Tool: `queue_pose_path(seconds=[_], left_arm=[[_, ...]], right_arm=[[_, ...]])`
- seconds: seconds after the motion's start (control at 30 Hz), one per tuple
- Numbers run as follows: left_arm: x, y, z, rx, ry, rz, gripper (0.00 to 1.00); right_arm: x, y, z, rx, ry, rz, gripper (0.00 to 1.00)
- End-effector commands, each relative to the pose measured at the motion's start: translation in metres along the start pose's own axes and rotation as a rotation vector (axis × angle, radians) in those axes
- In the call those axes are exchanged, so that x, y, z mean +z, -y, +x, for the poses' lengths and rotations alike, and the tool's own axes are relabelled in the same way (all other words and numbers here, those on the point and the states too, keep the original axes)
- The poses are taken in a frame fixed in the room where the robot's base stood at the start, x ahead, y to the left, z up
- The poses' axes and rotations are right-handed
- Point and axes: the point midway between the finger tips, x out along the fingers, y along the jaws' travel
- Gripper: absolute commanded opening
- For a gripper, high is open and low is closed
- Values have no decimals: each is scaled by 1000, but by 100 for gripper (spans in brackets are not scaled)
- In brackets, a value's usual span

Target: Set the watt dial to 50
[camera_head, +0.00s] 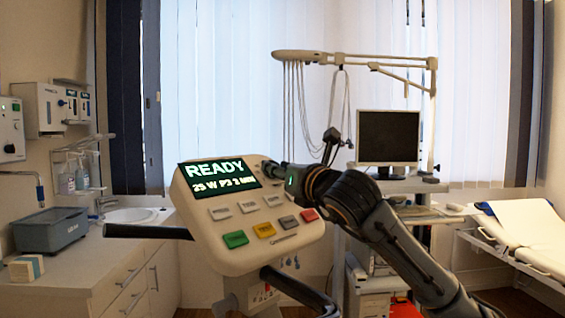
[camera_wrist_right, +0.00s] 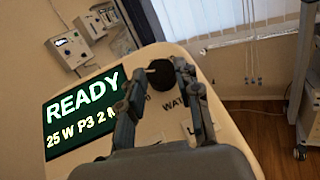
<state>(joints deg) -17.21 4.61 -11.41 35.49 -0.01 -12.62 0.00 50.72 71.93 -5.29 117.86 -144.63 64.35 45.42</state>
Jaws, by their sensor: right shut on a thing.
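The same display (camera_wrist_right: 83,112) shows in the right wrist view, partly covered by a finger. The watt dial (camera_wrist_right: 161,74) is a dark round knob near the console's top edge, with WATT lettering partly visible beside it. My right gripper (camera_wrist_right: 157,84) is shut on the dial, one finger on each side. In the head view my right gripper (camera_head: 272,170) reaches the console's upper right corner and hides the dial. My left gripper is not in view.
Coloured buttons (camera_head: 265,230) and grey buttons sit below the display. A dark handlebar (camera_head: 150,232) extends left of the console. A counter with a sink (camera_head: 130,215) is at left. A monitor cart (camera_head: 388,138) and a couch (camera_head: 525,235) stand behind at right.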

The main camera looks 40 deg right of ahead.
Motion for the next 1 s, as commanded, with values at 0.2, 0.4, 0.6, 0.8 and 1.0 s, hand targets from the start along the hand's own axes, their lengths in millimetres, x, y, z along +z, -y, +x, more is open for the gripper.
queue_pose_path(seconds=[0.2,0.4,0.6,0.8,1.0], left_arm=[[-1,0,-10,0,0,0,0],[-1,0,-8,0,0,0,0],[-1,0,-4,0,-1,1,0],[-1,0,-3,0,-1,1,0],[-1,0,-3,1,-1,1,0]], right_arm=[[4,-6,1,-156,-9,104,2],[3,-7,1,-275,-18,173,2],[3,-8,2,-351,-26,221,2],[2,-9,3,-388,-31,242,2],[2,-8,3,-399,-33,250,2]])
